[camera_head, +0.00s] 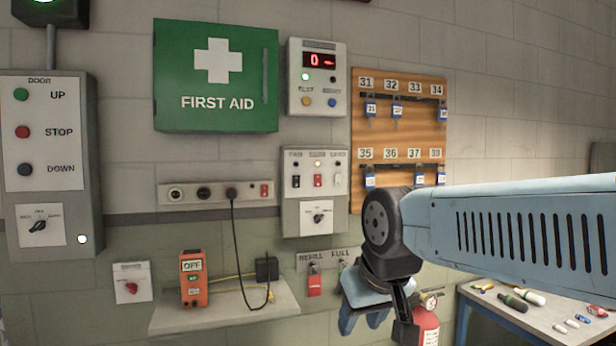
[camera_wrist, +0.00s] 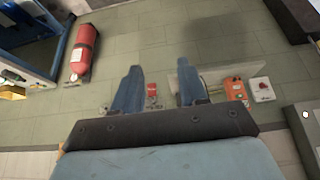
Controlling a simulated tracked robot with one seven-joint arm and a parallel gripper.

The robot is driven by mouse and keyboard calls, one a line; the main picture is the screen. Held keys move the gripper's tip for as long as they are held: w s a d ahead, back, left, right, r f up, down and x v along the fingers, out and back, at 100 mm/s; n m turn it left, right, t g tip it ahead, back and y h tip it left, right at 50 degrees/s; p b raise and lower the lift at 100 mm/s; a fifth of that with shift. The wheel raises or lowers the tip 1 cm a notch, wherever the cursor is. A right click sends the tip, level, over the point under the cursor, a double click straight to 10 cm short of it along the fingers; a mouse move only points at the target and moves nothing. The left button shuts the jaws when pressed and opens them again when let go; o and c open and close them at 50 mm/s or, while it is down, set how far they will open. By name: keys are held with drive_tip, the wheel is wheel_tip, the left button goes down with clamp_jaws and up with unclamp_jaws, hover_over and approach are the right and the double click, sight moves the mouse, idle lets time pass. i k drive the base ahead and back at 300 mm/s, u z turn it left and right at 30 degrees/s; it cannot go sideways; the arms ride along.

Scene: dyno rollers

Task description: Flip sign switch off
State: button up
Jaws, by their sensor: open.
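A grey wall panel (camera_head: 290,213) in the head view carries a row of three small switches under labels too small to read surely. The left switch (camera_head: 296,181) is dark, the middle switch (camera_head: 318,180) is red and the right switch (camera_head: 338,180) is pale. A small light shows above the middle one. I cannot tell which is the sign switch or how each is set. My gripper (camera_head: 362,324) hangs below and right of the panel, apart from it. In the wrist view my gripper (camera_wrist: 159,72) has its two blue fingers spread, with nothing between them.
A rotary knob (camera_head: 319,218) sits below the switches. A counter box (camera_head: 317,105) is above, a key board (camera_head: 400,127) to the right and a socket strip (camera_head: 190,193) to the left. A shelf (camera_head: 190,318) holds an orange device (camera_head: 194,290). A fire extinguisher (camera_wrist: 84,52) stands near a table.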

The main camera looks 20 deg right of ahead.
sight(317, 178)
drive_tip(key=k, duration=1.35)
drive_tip(key=u, duration=0.4)
drive_tip(key=i, duration=2.05)
drive_tip(key=z, duration=0.45)
